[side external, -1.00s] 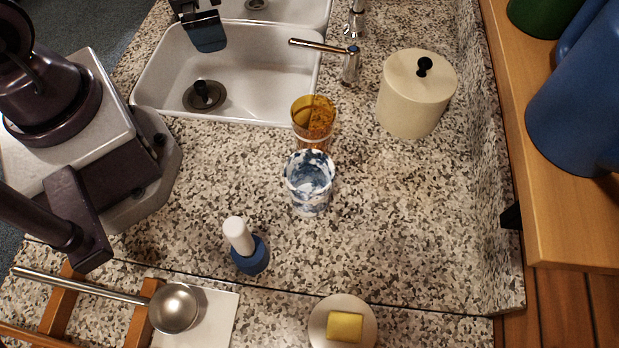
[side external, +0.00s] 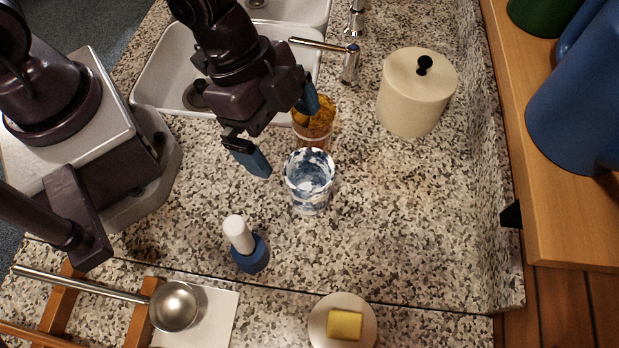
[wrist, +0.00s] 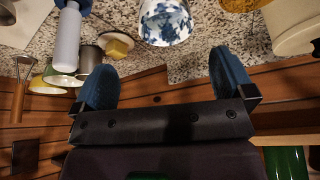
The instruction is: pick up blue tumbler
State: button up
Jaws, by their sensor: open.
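The blue tumbler, white with blue blotches (side external: 309,183), stands upright on the speckled counter in the side external view. It also shows at the top of the wrist view (wrist: 165,22), beyond and between the fingertips. My gripper (side external: 284,135) is open, its two blue fingers spread, just to the upper left of the tumbler and apart from it. It also shows in the wrist view (wrist: 160,80) with nothing between the fingers. An amber tumbler (side external: 314,125) stands right behind the blue one, partly hidden by my gripper.
A cream lidded canister (side external: 412,98) stands to the right. A blue bottle with a white top (side external: 249,252) stands at lower left. The sink (side external: 160,85) lies behind, with a faucet (side external: 349,65). A plate with a yellow block (side external: 343,325) is in front. Counter right of the tumbler is clear.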

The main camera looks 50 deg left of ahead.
aim_at(309, 169)
jog(key=shift+x, duration=2.35)
jog(key=shift+w+x, duration=0.2)
jog(key=shift+x, duration=1.3)
jog(key=shift+w+x, duration=0.2)
jog(key=shift+x, duration=1.25)
jog(key=shift+a, duration=0.15)
jog(key=shift+c, duration=0.2)
jog(key=c, duration=1.1)
